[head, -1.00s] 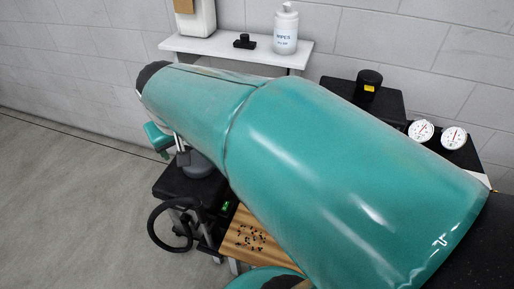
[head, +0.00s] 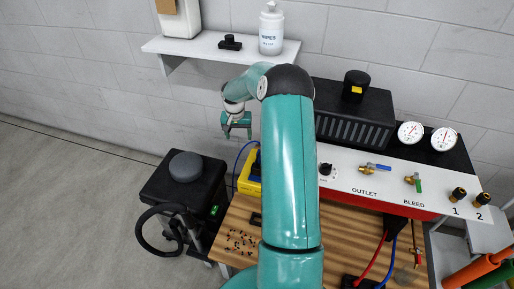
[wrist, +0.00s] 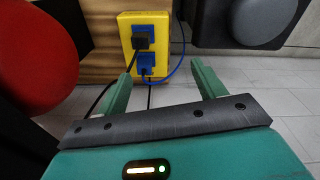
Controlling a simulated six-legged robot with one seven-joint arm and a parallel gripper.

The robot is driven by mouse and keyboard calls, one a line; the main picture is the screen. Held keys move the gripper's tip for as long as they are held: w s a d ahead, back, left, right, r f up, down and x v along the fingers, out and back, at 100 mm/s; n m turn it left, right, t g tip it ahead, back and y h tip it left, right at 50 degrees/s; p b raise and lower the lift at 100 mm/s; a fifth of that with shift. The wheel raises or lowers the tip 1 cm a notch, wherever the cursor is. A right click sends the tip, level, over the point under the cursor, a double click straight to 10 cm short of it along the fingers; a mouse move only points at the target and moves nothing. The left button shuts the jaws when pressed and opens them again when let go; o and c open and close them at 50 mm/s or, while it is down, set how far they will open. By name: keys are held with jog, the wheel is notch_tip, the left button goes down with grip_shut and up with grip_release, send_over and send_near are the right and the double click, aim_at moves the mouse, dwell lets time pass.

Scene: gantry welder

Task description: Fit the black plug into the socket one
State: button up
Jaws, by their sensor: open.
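My gripper (head: 236,122) hangs open and empty left of the yellow box (head: 250,175), which my arm partly hides. In the wrist view the yellow box (wrist: 178,45) has two blue sockets, one above the other. A black plug (wrist: 143,40) sits at the upper blue socket; how deep it sits is unclear. A black cable runs down from there behind my left finger. The lower blue socket (wrist: 147,65) has a cable near it. My open gripper fingers (wrist: 161,70) appear on either side below the box, touching nothing. I cannot read any socket number on the box.
A black stand with a grey dome (head: 185,167) is left of the wooden table (head: 237,220). Small dark pieces lie on the table. A white panel (head: 345,180) carries valves and fittings marked 1 and 2. A large red round thing (wrist: 40,55) is close in the wrist view.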

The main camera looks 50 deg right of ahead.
aim_at(257, 166)
jog(key=s+d+f+m, duration=0.1)
jog(key=d+f, duration=0.1)
jog(key=f, duration=0.1)
jog(key=s+d+f, duration=0.1)
jog(key=d+f, duration=0.1)
jog(key=f, duration=0.2)
jog(key=s+d+f+m+y, duration=0.1)
jog(key=d+f, duration=0.2)
jog(key=f, duration=0.1)
jog(key=shift+s+f+m, duration=0.1)
jog(key=shift+m, duration=0.2)
notch_tip(257, 166, down, 13)
jog(key=shift+f, duration=0.2)
jog(key=shift+c, duration=0.2)
jog(key=c, duration=1.2)
jog(key=shift+o, duration=0.2)
jog(key=shift+f, duration=0.1)
jog(key=o, duration=1.1)
jog(key=shift+c, duration=0.2)
jog(key=shift+o, duration=0.7)
